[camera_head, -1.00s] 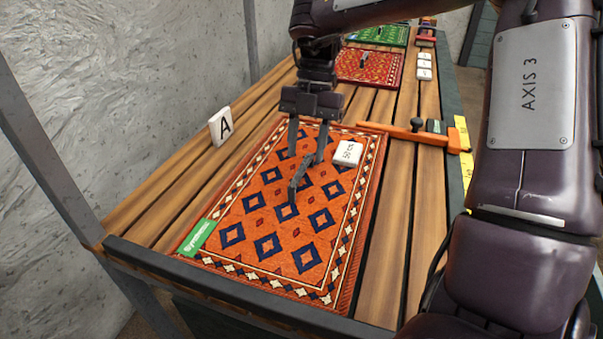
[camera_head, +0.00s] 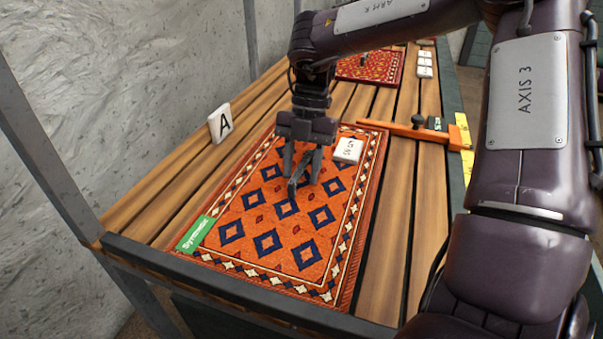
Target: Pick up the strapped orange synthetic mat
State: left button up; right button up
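The orange mat (camera_head: 268,218), patterned with blue diamonds, lies flat on the slatted wooden table. It has a green "Synthetic" label (camera_head: 196,234) at its near left corner and a white tag (camera_head: 348,150) near its far right. A dark strap (camera_head: 294,188) stands up from the mat's middle. My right gripper (camera_head: 302,176) points down over the strap, its two fingers apart, with the strap's upper part seen between them. I cannot tell whether the fingers touch the strap. My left gripper is not in view.
A white block marked "A" (camera_head: 220,124) stands left of the mat. An orange clamp-like bar (camera_head: 415,131) lies beyond the mat at right. A wall (camera_head: 110,100) borders the left side.

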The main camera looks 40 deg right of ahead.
jog(key=shift+f, duration=0.1)
grip_shut()
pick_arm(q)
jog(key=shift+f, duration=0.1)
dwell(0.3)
